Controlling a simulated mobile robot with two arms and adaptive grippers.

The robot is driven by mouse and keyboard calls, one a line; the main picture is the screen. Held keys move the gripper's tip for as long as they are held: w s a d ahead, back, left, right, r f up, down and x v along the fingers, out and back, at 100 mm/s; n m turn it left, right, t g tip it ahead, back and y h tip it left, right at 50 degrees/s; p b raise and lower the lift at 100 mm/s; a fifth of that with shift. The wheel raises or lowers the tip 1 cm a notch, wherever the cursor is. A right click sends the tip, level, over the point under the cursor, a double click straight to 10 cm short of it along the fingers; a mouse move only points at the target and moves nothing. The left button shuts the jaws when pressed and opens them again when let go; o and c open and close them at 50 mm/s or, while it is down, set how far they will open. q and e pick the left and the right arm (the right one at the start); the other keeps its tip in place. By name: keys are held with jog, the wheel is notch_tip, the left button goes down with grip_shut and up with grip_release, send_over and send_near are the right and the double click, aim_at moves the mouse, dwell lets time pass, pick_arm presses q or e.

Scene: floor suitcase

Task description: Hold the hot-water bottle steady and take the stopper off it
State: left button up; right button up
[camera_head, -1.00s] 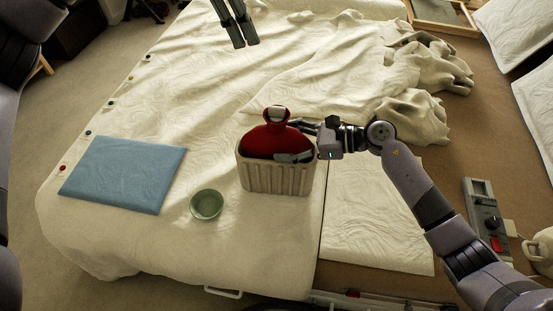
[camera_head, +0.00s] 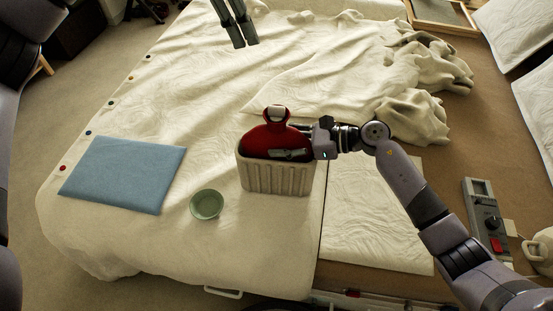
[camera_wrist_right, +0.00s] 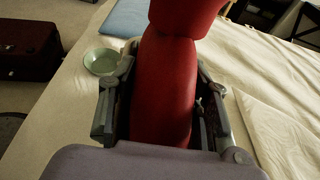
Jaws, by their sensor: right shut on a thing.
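The red hot-water bottle (camera_head: 278,135) stands upright in a ribbed cream basket (camera_head: 277,180) on the bed. A pale piece that looks like the stopper (camera_head: 278,112) sits at the mouth, inside the red collar. My right gripper (camera_head: 290,153) reaches in from the right and is shut on the bottle's body. The right wrist view shows the red body (camera_wrist_right: 165,90) between both fingers; the stopper is out of that view. My left gripper (camera_head: 245,44) hangs high at the top, away from the bottle, its fingers side by side with little gap visible.
A green bowl (camera_head: 206,205) is close left of the basket. A blue flat cloth or pad (camera_head: 123,173) lies further left. Rumpled bedding (camera_head: 410,85) and a grey control box (camera_head: 486,215) are at the right. The bed above the bottle is clear.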

grip_shut()
jog(key=o, duration=0.8)
grip_release()
jog(key=shift+o, duration=0.2)
